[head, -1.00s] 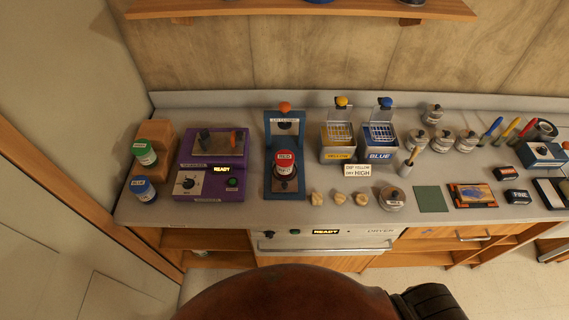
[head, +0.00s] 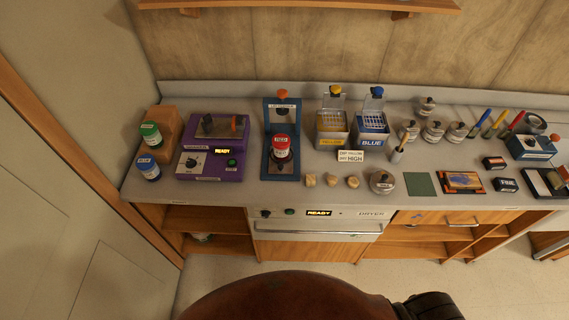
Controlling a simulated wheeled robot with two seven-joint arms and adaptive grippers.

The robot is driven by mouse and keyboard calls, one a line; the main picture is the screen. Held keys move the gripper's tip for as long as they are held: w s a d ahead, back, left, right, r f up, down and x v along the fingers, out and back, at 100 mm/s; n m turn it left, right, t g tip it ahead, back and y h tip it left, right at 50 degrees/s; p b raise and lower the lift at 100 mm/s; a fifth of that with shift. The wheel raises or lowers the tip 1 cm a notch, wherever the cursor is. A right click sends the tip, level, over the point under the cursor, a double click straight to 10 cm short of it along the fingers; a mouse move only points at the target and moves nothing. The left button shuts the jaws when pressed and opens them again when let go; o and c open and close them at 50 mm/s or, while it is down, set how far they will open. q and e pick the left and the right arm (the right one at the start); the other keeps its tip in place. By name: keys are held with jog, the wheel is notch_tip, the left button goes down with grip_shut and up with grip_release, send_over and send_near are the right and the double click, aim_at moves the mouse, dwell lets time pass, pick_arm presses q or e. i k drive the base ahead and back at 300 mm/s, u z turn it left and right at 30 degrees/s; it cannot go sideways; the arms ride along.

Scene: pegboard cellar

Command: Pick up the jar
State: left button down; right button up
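Several jars stand on the grey counter (head: 330,188); which one the task means cannot be told. A green-topped jar (head: 151,135) and a blue-topped jar (head: 148,168) are at the left end, beside a wooden block (head: 171,122). A jar with a grey lid (head: 381,182) stands near the front edge, and several similar jars (head: 433,131) stand farther back. Neither of my grippers is in view.
A purple machine reading READY (head: 211,165) stands left of the blue stand. Yellow (head: 331,141) and blue (head: 371,141) bins, small tan pieces (head: 331,180), a green square (head: 419,184) and markers (head: 497,124) crowd the counter. A dryer front (head: 318,228) is below it. A wooden shelf (head: 300,5) hangs above.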

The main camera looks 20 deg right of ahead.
aim_at(279, 155)
jog(key=u, duration=0.7)
jog(key=i, duration=1)
jog(key=z, duration=0.25)
